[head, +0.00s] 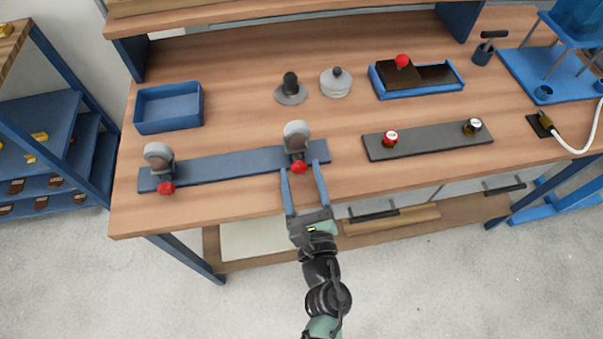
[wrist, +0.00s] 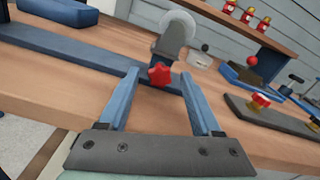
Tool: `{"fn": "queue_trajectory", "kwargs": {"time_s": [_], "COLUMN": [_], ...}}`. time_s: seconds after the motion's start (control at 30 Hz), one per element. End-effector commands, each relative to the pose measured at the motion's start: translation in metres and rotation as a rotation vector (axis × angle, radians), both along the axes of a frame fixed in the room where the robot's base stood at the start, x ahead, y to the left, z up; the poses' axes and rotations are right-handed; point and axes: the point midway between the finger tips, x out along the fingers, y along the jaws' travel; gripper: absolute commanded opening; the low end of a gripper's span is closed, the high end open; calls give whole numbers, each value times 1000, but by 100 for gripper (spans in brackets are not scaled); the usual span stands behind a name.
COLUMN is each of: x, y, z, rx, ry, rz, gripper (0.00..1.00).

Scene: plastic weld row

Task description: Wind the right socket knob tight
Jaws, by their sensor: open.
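A long blue-grey rail (head: 228,166) lies on the workbench and bears two grey sockets, each with a red knob at its front. The right socket (head: 296,137) has a red star-shaped knob (head: 299,167), which also shows in the wrist view (wrist: 160,75). My gripper (head: 304,168) is open, with its two blue fingers reaching over the bench edge. In the head view the fingertips lie to either side of the right knob; no contact shows. In the wrist view the gripper (wrist: 162,82) has the knob between and just beyond its fingers. The left socket's knob (head: 166,188) is at the rail's left end.
A dark plate with a red knob (head: 391,137) and a black knob (head: 472,126) lies to the right. Behind are a blue tray (head: 168,107), a black-handled disc (head: 291,92), a grey round piece (head: 336,83) and a blue box with a red ball (head: 402,61). Bare wood lies between.

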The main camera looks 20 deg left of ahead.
Motion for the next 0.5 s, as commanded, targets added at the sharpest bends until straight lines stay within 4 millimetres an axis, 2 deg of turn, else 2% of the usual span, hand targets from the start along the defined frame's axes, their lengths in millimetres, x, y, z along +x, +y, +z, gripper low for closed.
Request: {"fn": "queue_trajectory", "kwargs": {"time_s": [0.13, 0.17, 0.5], "x": [0, 0, 0], "y": [0, 0, 0], "z": [0, 0, 0], "rx": [0, 0, 1], "ry": [0, 0, -1], "rz": [0, 0, 0], "gripper": [66, 62, 1]}}
